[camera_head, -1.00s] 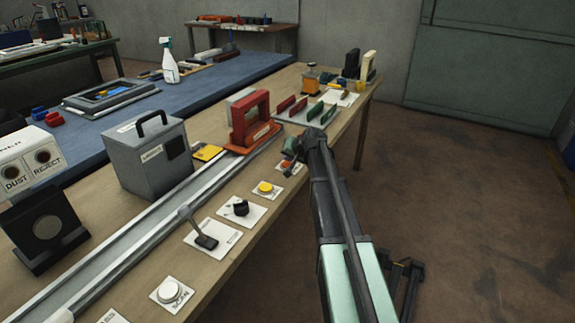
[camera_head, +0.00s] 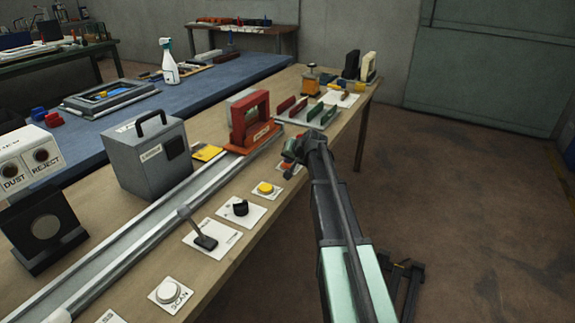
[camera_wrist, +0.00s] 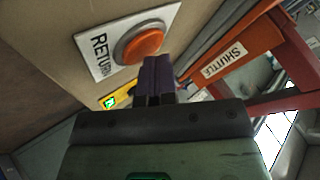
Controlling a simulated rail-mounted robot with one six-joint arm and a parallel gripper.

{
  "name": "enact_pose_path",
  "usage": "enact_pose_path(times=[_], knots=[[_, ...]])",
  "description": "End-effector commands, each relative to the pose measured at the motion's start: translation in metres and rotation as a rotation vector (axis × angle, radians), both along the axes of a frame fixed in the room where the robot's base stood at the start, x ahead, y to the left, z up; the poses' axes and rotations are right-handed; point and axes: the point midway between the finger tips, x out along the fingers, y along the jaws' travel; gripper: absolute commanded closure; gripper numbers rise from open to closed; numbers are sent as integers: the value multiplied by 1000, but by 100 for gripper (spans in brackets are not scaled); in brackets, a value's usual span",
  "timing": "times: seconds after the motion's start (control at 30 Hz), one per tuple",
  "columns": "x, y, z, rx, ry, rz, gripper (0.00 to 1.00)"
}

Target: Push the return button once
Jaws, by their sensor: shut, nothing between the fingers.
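The return button is an orange round button (camera_wrist: 142,44) in a grey ring on a white plate marked RETURN (camera_wrist: 98,54), in the upper middle of the wrist view. In the head view its orange cap (camera_head: 285,166) shows only in part, beside my arm at the table's right edge. My gripper (camera_wrist: 157,64) has its dark fingers together and empty, with the tips at the button's lower right edge in the wrist view. I cannot tell whether they touch it. In the head view my gripper (camera_head: 292,150) is small and partly hidden by the arm.
A red frame (camera_head: 236,125) stands behind the button; the SHUTTLE label (camera_wrist: 225,60) is close by. Along the table edge lie a yellow button (camera_head: 265,188), a black knob (camera_head: 240,208), a lever (camera_head: 203,240) and the white SCAN button (camera_head: 168,291).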

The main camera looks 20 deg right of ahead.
Motion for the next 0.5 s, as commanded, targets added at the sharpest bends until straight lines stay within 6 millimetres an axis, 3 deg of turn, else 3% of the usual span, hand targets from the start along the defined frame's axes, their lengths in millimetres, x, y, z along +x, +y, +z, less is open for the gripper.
enact_pose_path(times=[0.5], knots=[[0, 0, 18, 0, 0, 0, 100]])
